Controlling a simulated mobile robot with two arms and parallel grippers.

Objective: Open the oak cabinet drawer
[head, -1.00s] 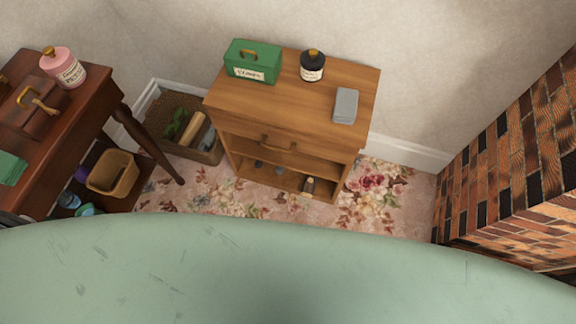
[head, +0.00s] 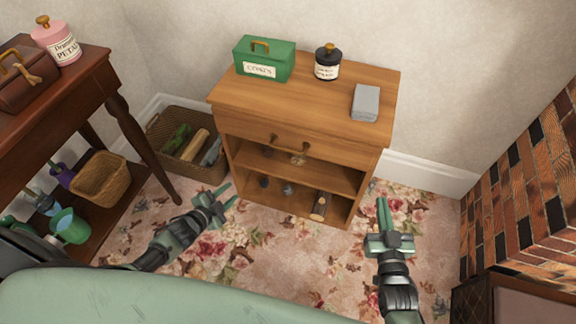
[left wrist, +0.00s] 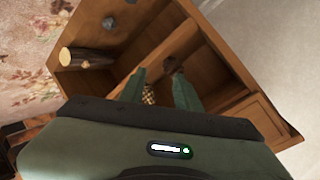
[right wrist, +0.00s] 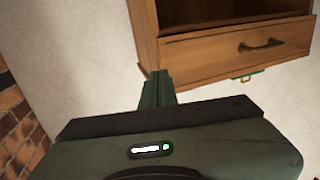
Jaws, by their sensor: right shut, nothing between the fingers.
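The oak cabinet (head: 305,105) stands against the wall in the head view, with its drawer (head: 248,131) under the top and a brass handle (head: 290,145) on the front. The drawer looks closed. The drawer front (right wrist: 205,55) and handle (right wrist: 262,47) also show in the right wrist view. My left gripper (head: 226,198) is open and empty, low in front of the cabinet's left side; its parted fingers (left wrist: 158,88) face the open shelves in the left wrist view. My right gripper (head: 383,208) is shut and empty, near the cabinet's lower right corner, apart from the handle.
A green tin (head: 264,60), a dark jar (head: 328,62) and a grey block (head: 365,102) stand on the cabinet. A wicker basket (head: 200,170) is left of it, a dark table (head: 90,75) further left, brickwork (head: 530,170) at right. Floral carpet lies in front.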

